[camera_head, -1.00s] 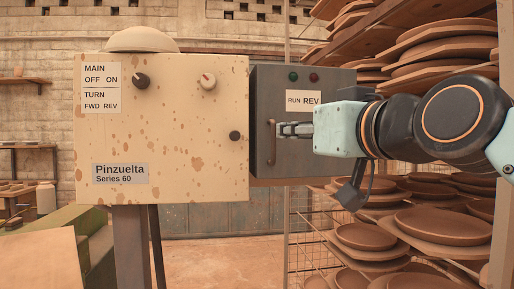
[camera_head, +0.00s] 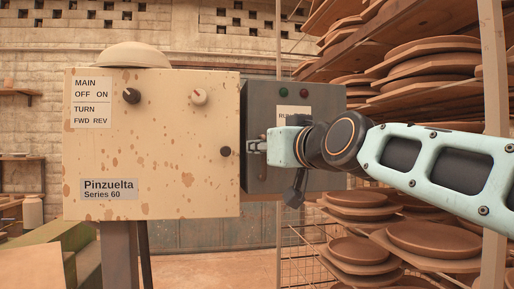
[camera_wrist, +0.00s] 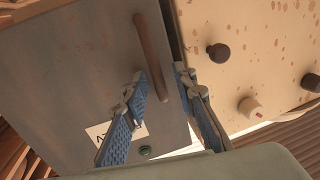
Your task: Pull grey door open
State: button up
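The grey door (camera_head: 300,180) is the dark grey panel beside the cream box, with a label partly covered by my arm. Its upright brown bar handle (camera_wrist: 150,45) shows clearly in the wrist view; in the head view it is largely hidden by my gripper (camera_head: 258,146). In the wrist view my gripper (camera_wrist: 161,74) has its two blue-padded fingers apart, with the lower part of the handle between the tips in the picture. I cannot tell whether either finger touches it. A dark gap shows between the door and the cream box; whether the door is ajar is unclear.
Racks of brown plates (camera_head: 425,65) stand behind and below my arm on the right. A green block (camera_head: 60,242) lies at lower left.

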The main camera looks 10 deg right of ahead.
jog(key=shift+c, duration=0.4)
grip_shut()
jog(key=shift+s, duration=0.1)
